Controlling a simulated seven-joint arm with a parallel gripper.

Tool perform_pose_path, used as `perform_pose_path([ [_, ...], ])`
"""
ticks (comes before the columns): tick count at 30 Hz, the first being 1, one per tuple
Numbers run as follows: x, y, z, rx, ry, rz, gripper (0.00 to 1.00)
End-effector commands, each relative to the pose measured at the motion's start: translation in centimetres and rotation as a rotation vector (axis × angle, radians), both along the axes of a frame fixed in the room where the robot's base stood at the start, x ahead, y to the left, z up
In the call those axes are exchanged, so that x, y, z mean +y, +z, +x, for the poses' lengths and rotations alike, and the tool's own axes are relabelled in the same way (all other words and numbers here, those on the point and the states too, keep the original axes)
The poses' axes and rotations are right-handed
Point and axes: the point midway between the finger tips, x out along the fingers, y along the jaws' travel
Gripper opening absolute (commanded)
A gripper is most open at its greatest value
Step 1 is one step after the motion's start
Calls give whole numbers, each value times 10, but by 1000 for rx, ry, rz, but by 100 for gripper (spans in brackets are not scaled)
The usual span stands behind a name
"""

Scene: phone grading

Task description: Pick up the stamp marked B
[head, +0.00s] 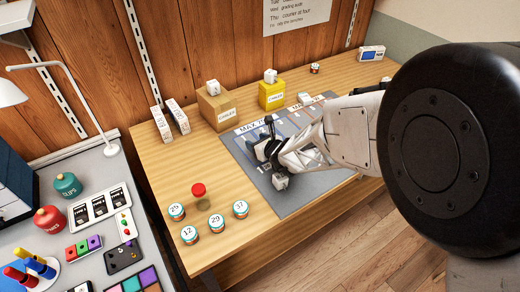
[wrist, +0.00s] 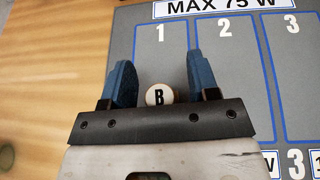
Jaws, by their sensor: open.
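The stamp marked B (wrist: 160,95) shows in the wrist view as a round cream top with a black B. The fingers are open. The lower part of the stamp is hidden behind the gripper's dark bar. In the head view my gripper (head: 266,150) is low over the grey mat (head: 300,192); I cannot make out the stamp there.
The mat has numbered blue-outlined lanes (wrist: 226,75). A cardboard box (head: 215,108) and a yellow box (head: 271,95) stand behind. Several numbered round tins (head: 189,235) and a red-topped object (head: 199,190) stand to the left. The wood tabletop (head: 160,165) between is mostly clear.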

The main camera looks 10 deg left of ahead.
Motion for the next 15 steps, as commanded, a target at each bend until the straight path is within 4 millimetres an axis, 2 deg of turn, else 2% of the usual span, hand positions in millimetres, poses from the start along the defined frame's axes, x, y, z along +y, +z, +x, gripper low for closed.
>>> perform_pose_path([
  [10, 0, 0, 0, 0, 0, 0, 55],
  [15, 0, 0, 0, 0, 0, 0, 29],
])
